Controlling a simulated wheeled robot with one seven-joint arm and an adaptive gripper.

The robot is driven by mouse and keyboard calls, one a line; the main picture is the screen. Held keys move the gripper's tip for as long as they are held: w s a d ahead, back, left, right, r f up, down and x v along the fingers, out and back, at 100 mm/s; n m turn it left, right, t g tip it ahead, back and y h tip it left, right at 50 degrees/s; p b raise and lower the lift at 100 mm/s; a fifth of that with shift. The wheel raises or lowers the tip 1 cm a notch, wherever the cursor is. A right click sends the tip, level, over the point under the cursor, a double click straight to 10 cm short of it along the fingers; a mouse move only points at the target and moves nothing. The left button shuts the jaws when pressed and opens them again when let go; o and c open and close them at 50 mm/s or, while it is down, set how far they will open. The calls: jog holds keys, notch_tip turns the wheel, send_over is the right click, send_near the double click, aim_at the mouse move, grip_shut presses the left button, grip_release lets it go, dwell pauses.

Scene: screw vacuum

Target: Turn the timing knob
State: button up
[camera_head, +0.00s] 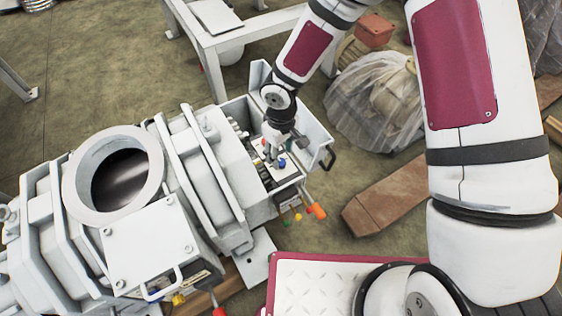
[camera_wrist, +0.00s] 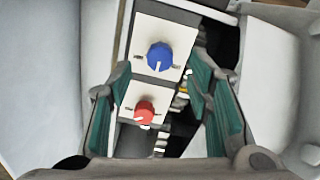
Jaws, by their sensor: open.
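In the wrist view a blue knob (camera_wrist: 159,56) with a white pointer mark sits on a white panel (camera_wrist: 181,34). A red knob (camera_wrist: 144,113) with a white mark sits on a second panel nearer the bottom of the picture. I cannot read which one is the timing knob. My gripper (camera_wrist: 158,82) is open and empty, its teal-padded fingers on either side of the panels, the red knob between them and the blue one just beyond the tips. In the head view my gripper (camera_head: 272,150) reaches into the open control box, beside the blue knob (camera_head: 282,162); the red knob is not clear there.
The control box's open grey door (camera_head: 314,137) stands right of my gripper. The large grey machine (camera_head: 160,215) fills the left. Plastic-wrapped goods (camera_head: 383,100) and a wooden beam (camera_head: 385,195) lie on the floor at right.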

aim_at(281, 162)
jog(key=shift+f+b, duration=0.6)
jog(key=shift+f, duration=1.3)
jog(key=shift+c, duration=0.6)
grip_shut()
